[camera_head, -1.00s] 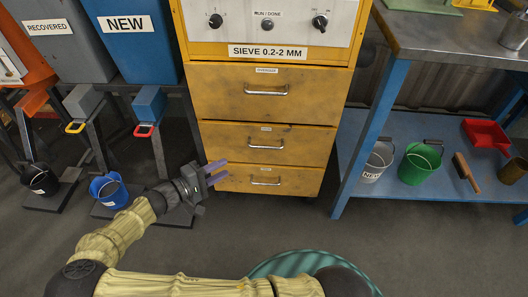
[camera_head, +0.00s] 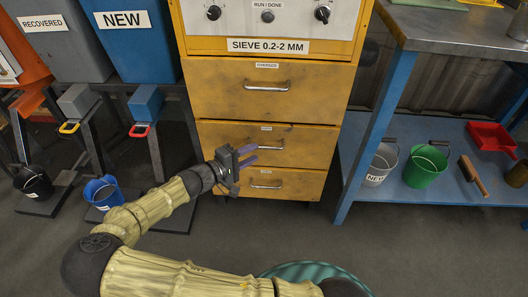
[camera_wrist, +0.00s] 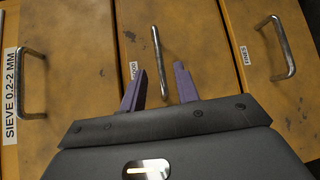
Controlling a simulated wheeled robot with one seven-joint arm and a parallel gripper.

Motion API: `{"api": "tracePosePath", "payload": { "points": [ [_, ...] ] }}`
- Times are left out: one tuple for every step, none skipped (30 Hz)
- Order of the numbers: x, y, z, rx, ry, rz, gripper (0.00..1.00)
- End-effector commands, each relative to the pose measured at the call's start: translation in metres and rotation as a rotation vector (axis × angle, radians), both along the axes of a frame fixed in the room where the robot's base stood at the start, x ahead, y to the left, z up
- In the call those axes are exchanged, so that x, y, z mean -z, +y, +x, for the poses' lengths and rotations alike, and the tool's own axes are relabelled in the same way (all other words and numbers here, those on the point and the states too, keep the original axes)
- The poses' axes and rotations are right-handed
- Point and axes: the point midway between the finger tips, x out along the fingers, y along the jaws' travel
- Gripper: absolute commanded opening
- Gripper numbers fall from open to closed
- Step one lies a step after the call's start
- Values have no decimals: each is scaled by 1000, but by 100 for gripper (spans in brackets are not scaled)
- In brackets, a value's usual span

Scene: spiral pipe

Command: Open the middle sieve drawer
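The yellow sieve cabinet has three stacked drawers, all flush with its front. The middle drawer (camera_head: 225,135) has a metal bar handle (camera_head: 270,148), which also shows in the wrist view (camera_wrist: 160,58). My gripper (camera_head: 254,153) is open and empty in front of the left part of this handle. In the wrist view its two purple fingers (camera_wrist: 160,75) stand apart, one on each side of the bar as seen from the wrist. I cannot tell whether they reach around or touch it. The top drawer (camera_head: 220,90) and bottom drawer (camera_head: 300,185) are shut.
A blue workbench (camera_head: 375,95) stands close to the cabinet's right, with a green bucket (camera_head: 425,168) on its lower shelf. A blue bin (camera_head: 130,50) stands to the left, with a blue bucket (camera_head: 103,193) below. The floor before the cabinet is clear.

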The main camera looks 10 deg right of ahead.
Motion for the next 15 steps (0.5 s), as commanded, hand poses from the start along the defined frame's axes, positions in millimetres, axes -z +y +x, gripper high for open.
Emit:
{"api": "tracePosePath", "payload": {
  "points": [
    [5, -10, 4, 6, -2, -1, 31],
    [6, -14, 6, 5, -1, -1, 31],
    [7, -20, 9, 4, -1, -1, 31],
    [8, -25, 11, 5, -2, -1, 31],
    [8, -30, 13, 4, -2, 0, 31],
    [9, -35, 16, 4, -1, -1, 31],
    [10, -38, 18, 3, -2, -1, 31],
    [10, -42, 20, 3, -2, 0, 31],
    [10, -45, 22, 3, -2, -1, 31],
    [9, -48, 23, 2, -2, 0, 31],
    [9, -49, 24, 2, -1, -1, 31],
    [9, -51, 25, 1, -1, 0, 31],
    [9, -52, 26, 1, -1, 0, 31],
    [9, -53, 26, 1, -1, 0, 31],
    [8, -53, 26, 1, 0, 0, 31]
  ]
}}
